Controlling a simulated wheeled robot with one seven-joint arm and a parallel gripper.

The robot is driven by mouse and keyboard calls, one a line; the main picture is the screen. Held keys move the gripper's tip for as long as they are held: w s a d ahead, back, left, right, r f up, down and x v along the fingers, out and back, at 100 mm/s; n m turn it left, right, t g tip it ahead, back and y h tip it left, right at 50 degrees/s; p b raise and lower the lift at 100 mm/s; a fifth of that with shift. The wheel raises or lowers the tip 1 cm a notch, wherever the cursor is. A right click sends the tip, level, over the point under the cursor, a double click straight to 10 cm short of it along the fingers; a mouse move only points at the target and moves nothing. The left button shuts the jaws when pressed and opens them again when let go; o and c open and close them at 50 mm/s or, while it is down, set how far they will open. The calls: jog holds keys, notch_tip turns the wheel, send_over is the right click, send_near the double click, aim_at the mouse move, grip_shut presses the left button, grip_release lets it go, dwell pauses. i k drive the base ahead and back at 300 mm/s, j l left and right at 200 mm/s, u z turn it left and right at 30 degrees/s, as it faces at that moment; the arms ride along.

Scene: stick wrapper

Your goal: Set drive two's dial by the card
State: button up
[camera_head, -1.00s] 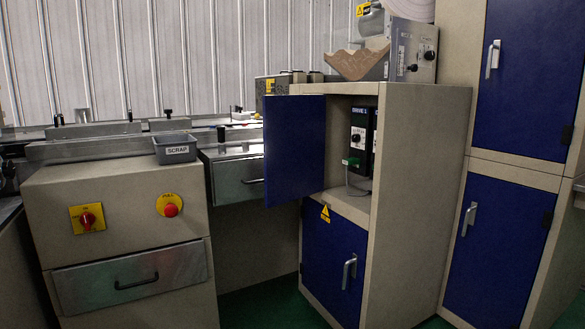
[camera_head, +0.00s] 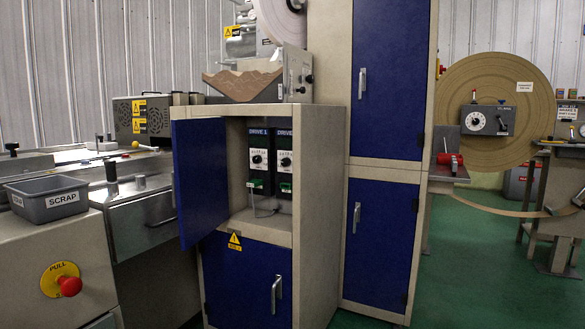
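Two dark drive units stand side by side inside the open upper compartment of a beige cabinet (camera_head: 318,180). The left one is labelled DRIVE 1 (camera_head: 259,150) and the right one DRIVE (camera_head: 284,151), its number cut off by the cabinet's edge. Each has a white dial plate with a dark knob; drive two's dial (camera_head: 285,161) sits just inside the right wall. Its pointer setting is too small to read. Below each dial is a green connector. No card is clearly identifiable. My gripper is not in view.
The cabinet's blue upper door (camera_head: 200,178) stands open to the left. A SCRAP bin (camera_head: 48,198) and red stop button (camera_head: 69,285) are at left. Tall blue-doored lockers (camera_head: 386,80) stand right of the cabinet. A large reel (camera_head: 497,70) is far right. Green floor (camera_head: 450,270) is clear.

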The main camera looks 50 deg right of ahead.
aim_at(285, 162)
jog(key=z, duration=1.7)
jog(key=i+l+u, duration=0.1)
jog(key=l+u, duration=0.35)
jog(key=l, duration=5.35)
jog(key=k+l, duration=0.15)
jog(key=l, duration=0.6)
jog(key=i+j, duration=0.15)
jog(key=j, duration=0.4)
jog(key=i+j, duration=0.2)
jog(key=j, duration=0.35)
jog(key=i+j, duration=0.15)
jog(key=j, duration=0.4)
jog(key=i+j, duration=0.2)
jog(key=j, duration=0.35)
jog(key=i+j, duration=0.15)
jog(key=j, duration=0.4)
jog(key=i+j, duration=0.15)
jog(key=j, duration=0.4)
jog(key=i+j, duration=0.2)
jog(key=j, duration=0.35)
jog(key=i+j, duration=0.15)
jog(key=j, duration=1.6)
jog(key=z, duration=0.05)
